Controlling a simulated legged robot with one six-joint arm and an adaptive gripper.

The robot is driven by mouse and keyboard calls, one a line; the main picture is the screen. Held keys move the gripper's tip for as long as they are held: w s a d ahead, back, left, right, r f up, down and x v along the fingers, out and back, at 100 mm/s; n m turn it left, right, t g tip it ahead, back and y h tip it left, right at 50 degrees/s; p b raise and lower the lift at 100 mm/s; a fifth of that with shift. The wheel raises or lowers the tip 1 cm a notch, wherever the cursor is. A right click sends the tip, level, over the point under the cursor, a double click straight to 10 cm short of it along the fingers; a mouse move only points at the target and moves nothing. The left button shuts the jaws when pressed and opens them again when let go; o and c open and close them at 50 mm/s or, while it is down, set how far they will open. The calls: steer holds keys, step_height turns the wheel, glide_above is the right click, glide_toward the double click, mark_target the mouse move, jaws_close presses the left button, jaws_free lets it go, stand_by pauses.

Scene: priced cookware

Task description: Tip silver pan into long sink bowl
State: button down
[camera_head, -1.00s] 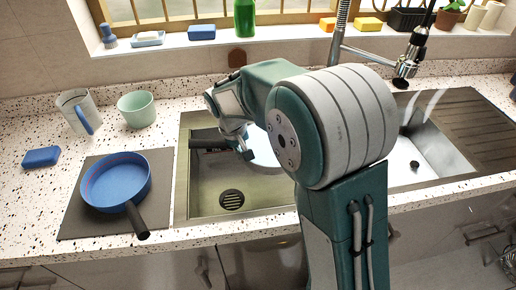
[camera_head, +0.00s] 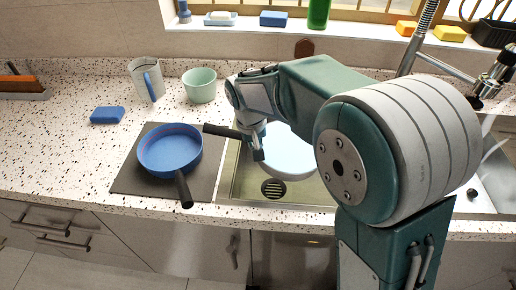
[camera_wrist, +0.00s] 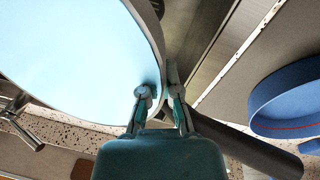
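The silver pan (camera_head: 286,160) is pale and round, with a dark handle (camera_head: 224,131) pointing left past the sink's left edge. It hangs over the left sink bowl (camera_head: 240,187), whose round drain shows below it. In the wrist view the pan (camera_wrist: 75,50) fills the upper left, and its dark handle runs to the lower right. My gripper (camera_head: 258,155) is at the pan's left rim. In the wrist view its fingers (camera_wrist: 160,95) sit on either side of the rim, shut on it. My arm hides part of the sink, and I cannot see any contents in the pan.
A blue pan (camera_head: 170,150) stands on a dark mat (camera_head: 130,180) left of the sink. A green pot (camera_head: 199,86), a grey jug (camera_head: 147,80) and a blue sponge (camera_head: 107,115) are behind and left. A tap (camera_head: 420,40) rises at the right.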

steer(key=r+y, duration=0.1)
steer(key=y, duration=0.1)
steer(key=d+r+y, duration=0.1)
steer(key=r, duration=0.1)
steer(key=shift+w+r+y, duration=0.1)
steer(key=shift+r+y, duration=0.1)
steer(key=shift+y, duration=0.2)
steer(key=shift+d+r+y, duration=0.55)
steer(key=shift+r+y, duration=0.15)
steer(key=shift+r, duration=0.1)
steer(key=shift+d+r+y, duration=0.55)
steer(key=shift+r+y, duration=0.15)
steer(key=shift+r, duration=0.05)
steer(key=d+r+y, duration=0.4)
steer(key=d+y, duration=0.9)
steer(key=d, duration=0.4)
steer(key=shift+d+r+m, duration=0.15)
steer(key=shift+d+m, duration=0.05)
steer(key=shift+m, duration=0.2)
stand_by(3.5)
